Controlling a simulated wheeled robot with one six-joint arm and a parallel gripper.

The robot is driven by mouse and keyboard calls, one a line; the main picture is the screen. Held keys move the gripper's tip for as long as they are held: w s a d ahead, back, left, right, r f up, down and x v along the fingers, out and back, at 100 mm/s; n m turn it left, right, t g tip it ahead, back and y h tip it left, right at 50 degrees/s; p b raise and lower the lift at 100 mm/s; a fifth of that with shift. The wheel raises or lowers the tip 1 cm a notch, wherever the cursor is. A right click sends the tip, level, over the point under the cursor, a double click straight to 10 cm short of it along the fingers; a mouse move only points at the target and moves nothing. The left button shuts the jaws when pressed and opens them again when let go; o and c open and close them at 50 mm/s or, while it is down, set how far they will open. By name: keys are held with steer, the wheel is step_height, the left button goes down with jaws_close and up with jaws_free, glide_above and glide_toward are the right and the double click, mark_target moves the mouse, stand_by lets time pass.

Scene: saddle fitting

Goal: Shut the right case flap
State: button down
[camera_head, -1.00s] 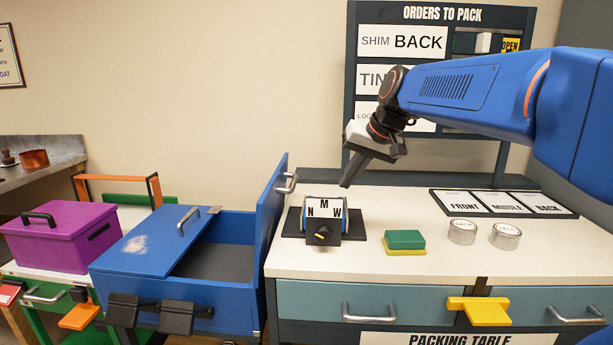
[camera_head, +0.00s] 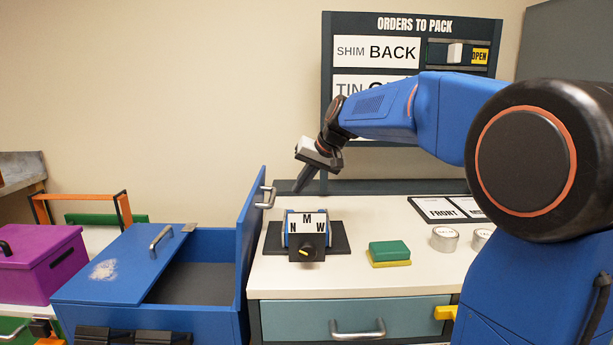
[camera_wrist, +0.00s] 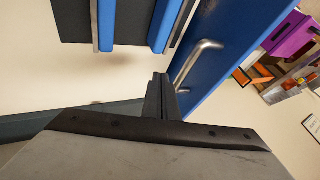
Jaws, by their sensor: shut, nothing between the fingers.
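The blue case (camera_head: 210,265) stands open on its right side, with a dark inside showing. Its left flap (camera_head: 118,265) lies flat over the left part and has a metal handle. The right flap (camera_head: 252,228) stands upright along the case's right edge. Its metal handle (camera_head: 266,197) faces right, towards the packing table. My gripper (camera_head: 299,188) is shut and empty, pointing down, a little right of that handle in the picture. In the wrist view the closed fingertips (camera_wrist: 160,82) appear close beside the handle (camera_wrist: 197,64) and the flap (camera_wrist: 232,45); I cannot tell if they touch.
A dial fixture (camera_head: 307,235) marked N, M, W stands on the packing table (camera_head: 400,283) below my gripper. A green and yellow block (camera_head: 389,252) and round tins (camera_head: 444,239) lie to its right. A purple box (camera_head: 38,265) is left of the case.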

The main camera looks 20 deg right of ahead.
steer(key=a+f, duration=0.1)
steer(key=w+a+f, duration=0.1)
steer(key=shift+w+a, duration=0.3)
steer(key=shift+a, duration=0.05)
steer(key=shift+w+a, duration=0.35)
steer(key=shift+a, duration=0.55)
